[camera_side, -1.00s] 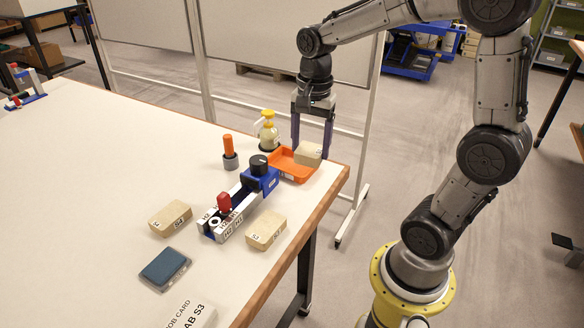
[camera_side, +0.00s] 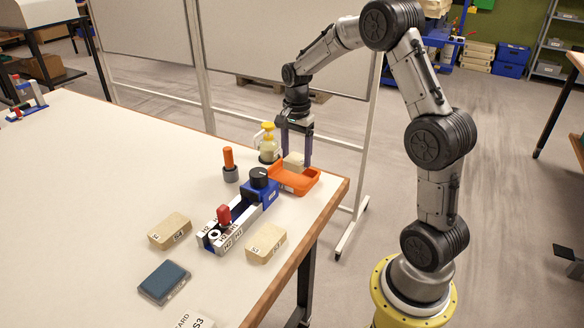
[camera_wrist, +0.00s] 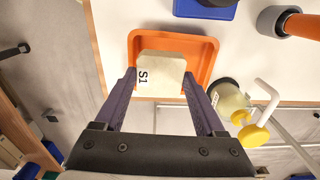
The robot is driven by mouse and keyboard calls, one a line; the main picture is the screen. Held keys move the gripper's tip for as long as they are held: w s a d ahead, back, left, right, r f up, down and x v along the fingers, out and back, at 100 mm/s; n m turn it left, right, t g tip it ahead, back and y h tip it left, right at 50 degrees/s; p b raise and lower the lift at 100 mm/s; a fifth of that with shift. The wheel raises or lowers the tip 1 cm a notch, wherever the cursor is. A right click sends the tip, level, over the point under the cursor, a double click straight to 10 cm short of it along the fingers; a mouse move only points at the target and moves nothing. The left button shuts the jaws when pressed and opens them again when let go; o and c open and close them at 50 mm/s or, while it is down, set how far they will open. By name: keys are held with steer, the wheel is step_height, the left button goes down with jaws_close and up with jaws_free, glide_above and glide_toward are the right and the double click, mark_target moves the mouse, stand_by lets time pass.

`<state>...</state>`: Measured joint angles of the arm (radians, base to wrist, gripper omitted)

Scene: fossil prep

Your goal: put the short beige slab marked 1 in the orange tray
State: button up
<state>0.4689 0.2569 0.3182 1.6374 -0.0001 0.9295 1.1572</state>
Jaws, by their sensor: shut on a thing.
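The short beige slab, marked S1 in the wrist view (camera_wrist: 160,72), is held between my gripper's two purple fingers (camera_wrist: 158,82). In the side view my gripper (camera_side: 295,152) points down at the back of the orange tray (camera_side: 308,183), with the slab (camera_side: 293,160) between its fingers. In the wrist view the slab overlaps the near part of the orange tray (camera_wrist: 208,50), whose floor shows around it. I cannot tell whether the slab touches the tray. Its underside is hidden.
A yellow-topped bottle (camera_side: 268,146) stands close beside the gripper. An orange-handled tool in a grey holder (camera_side: 229,165) and a blue and white fixture (camera_side: 240,208) are left of the tray. Two other beige slabs (camera_side: 170,231) (camera_side: 266,242) and a dark blue pad (camera_side: 164,281) lie nearer.

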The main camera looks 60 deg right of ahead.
mark_target(292, 155)
steer(key=shift+w+d+f, duration=0.25)
steer(key=shift+w+f, duration=0.2)
steer(key=shift+f, duration=0.15)
steer(key=shift+w+d+f, duration=0.25)
steer(key=shift+w+f, duration=0.2)
steer(key=shift+f, duration=1.7)
steer(key=shift+f, duration=0.1)
steer(key=o, duration=1.6)
steer(key=shift+f, duration=0.1)
steer(key=shift+c, duration=0.2)
